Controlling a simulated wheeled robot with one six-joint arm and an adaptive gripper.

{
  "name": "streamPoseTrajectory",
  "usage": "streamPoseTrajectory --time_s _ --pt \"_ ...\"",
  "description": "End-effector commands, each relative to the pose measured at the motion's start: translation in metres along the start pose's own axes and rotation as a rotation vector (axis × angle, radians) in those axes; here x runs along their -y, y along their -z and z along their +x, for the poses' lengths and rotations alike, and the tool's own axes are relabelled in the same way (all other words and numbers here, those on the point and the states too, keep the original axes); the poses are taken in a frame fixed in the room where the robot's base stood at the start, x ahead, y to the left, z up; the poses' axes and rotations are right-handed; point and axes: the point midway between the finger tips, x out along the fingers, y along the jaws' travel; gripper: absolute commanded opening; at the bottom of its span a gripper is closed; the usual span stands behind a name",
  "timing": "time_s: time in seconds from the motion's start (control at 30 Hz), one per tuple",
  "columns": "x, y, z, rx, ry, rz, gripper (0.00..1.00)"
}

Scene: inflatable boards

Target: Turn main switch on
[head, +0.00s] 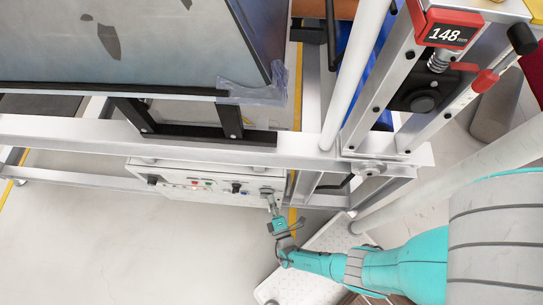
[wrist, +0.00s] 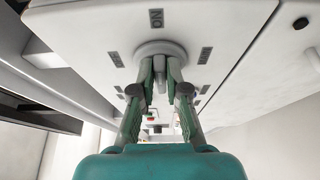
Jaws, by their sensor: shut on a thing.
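The main switch (wrist: 160,47) is a round grey rotary knob on a white control panel (wrist: 90,20). In the wrist view an "ON" label (wrist: 157,18) sits just above the knob, and smaller dark labels surround it. My gripper (wrist: 161,70) has its two green fingers closed on the knob's handle, one on each side. The handle is mostly hidden between the fingertips, and its exact pointing is hard to tell. In the head view my gripper (head: 272,205) meets the right end of the white panel (head: 215,191), where the knob is mostly hidden.
Red and black controls (head: 208,184) sit on the panel left of my gripper. A metal frame beam (head: 240,148) runs above the panel. An upright post with a red "148" display (head: 445,34) stands at right. The floor (head: 120,250) at lower left is clear.

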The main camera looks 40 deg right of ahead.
Motion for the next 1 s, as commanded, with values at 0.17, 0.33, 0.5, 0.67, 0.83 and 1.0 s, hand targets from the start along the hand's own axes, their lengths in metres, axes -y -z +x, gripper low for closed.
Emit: streamPoseTrajectory --time_s 0.17,0.33,0.5,0.67,0.83,1.0 --pt "0.001 -0.001 0.000 0.003 0.002 0.001 0.00" --pt "0.001 -0.001 0.000 0.003 0.002 0.000 0.31" --pt "0.000 -0.001 0.000 0.002 0.002 0.000 0.39" --pt "0.000 -0.001 0.000 0.001 0.001 0.000 0.39" --pt "-0.004 -0.001 -0.001 0.002 0.001 -0.001 0.39" --pt "-0.016 -0.001 -0.001 0.002 0.001 0.002 0.39"
